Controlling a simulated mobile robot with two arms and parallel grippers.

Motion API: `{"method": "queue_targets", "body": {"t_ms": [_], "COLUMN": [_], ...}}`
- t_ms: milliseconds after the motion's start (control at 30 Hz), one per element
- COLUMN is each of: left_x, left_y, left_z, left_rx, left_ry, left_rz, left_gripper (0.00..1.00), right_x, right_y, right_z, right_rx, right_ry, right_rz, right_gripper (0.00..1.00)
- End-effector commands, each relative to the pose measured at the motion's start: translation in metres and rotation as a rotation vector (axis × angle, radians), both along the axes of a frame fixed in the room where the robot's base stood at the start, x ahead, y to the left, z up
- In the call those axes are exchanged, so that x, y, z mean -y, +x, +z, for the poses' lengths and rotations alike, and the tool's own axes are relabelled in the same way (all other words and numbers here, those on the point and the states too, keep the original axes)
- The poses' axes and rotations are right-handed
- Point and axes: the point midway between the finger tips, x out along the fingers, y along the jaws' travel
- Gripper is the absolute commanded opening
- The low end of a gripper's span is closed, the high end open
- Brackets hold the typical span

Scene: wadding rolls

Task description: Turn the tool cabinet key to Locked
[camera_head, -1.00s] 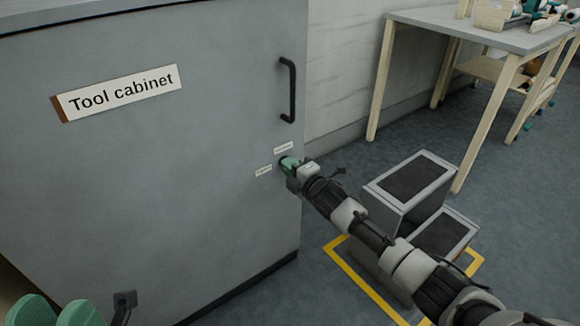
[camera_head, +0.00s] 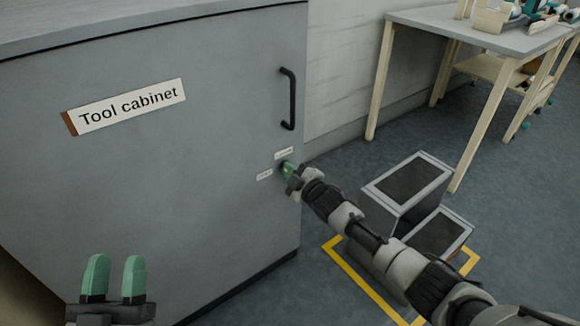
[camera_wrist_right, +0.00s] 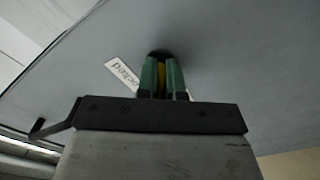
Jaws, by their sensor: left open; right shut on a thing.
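The grey tool cabinet (camera_head: 170,190) fills the left of the head view, with a "Tool cabinet" sign on its front. My right gripper (camera_head: 289,169) is at the lock below the handle. In the wrist view my right gripper (camera_wrist_right: 161,72) is shut on the yellow key (camera_wrist_right: 161,76), which shows between its green fingers in front of a dark round lock. Two small labels (camera_head: 284,153) (camera_head: 264,174) flank the lock in the head view, too small to read. My left gripper (camera_head: 115,278) is open and empty, low at the left.
A black handle (camera_head: 290,98) stands out from the cabinet front above the lock. A grey step stool (camera_head: 400,205) stands on the floor right of the cabinet, inside yellow floor marking (camera_head: 365,286). A table (camera_head: 480,38) with items stands at the back right.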

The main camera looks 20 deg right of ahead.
Motion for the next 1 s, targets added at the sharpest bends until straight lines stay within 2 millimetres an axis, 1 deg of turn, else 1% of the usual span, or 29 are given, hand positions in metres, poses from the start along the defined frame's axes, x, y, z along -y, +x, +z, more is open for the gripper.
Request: {"method": "queue_targets", "body": {"t_ms": [200,400,700,1000], "left_x": [-0.002,-0.004,-0.005,-0.006], "left_y": [0.01,0.013,0.014,0.014], "left_z": [-0.02,-0.036,-0.05,-0.053], "left_rx": [-0.191,-0.316,-0.416,-0.44], "left_ry": [0.054,0.088,0.114,0.12], "left_rz": [0.012,0.018,0.024,0.025], "left_gripper": [0.43,0.43,0.43,0.43], "right_x": [0.0,0.0,0.0,0.0], "right_y": [0.0,0.0,0.0,0.0], "right_z": [0.001,0.0,-0.001,-0.001], "right_rx": [-0.072,-0.137,-0.23,-0.297], "right_ry": [0.194,0.373,0.628,0.812], "right_rz": [0.0,0.0,-0.001,-0.001], "right_gripper": [0.0,0.0,0.0,0.0]}}
